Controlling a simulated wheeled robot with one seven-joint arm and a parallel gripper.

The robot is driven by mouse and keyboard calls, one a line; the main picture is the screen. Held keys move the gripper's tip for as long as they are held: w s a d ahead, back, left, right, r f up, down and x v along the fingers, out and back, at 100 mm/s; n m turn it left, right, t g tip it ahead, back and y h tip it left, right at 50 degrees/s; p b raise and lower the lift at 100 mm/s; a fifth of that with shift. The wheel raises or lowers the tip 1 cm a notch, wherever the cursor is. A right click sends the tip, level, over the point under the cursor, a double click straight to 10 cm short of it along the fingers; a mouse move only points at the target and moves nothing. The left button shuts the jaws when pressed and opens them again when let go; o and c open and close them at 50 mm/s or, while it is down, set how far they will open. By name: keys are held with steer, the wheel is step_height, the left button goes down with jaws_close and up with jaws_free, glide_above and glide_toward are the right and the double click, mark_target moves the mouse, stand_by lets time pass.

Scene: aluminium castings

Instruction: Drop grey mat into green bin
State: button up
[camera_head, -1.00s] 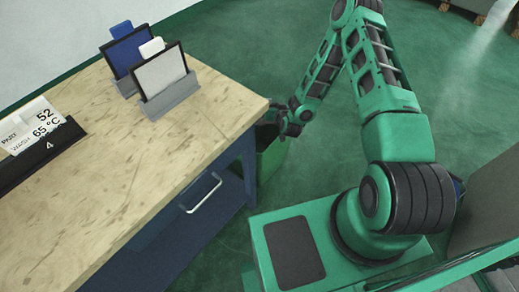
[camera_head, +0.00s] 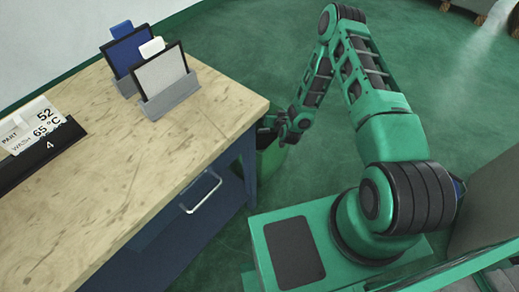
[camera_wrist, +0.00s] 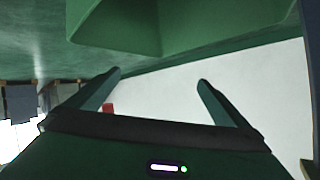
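The green bin (camera_head: 268,162) stands on the floor beside the right end of the bench, partly hidden by the bench and my arm. In the wrist view the bin (camera_wrist: 185,28) fills the top of the picture. My gripper (camera_head: 269,125) is close to the bin's top in the head view, small and partly hidden. In the wrist view my gripper (camera_wrist: 158,80) has its two fingers wide apart with nothing visible between them. I see no grey mat in either view; the bin's bottom is not clearly visible.
The wooden bench (camera_head: 120,165) with a drawer handle (camera_head: 202,192) is on the left. On it stand a grey holder (camera_head: 170,97) with a white panel, a blue panel (camera_head: 130,48) and a sign (camera_head: 35,125). Green floor is open beyond my arm.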

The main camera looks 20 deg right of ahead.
steer(key=v, duration=1)
steer(key=shift+s, duration=0.35)
steer(key=shift+r, duration=0.15)
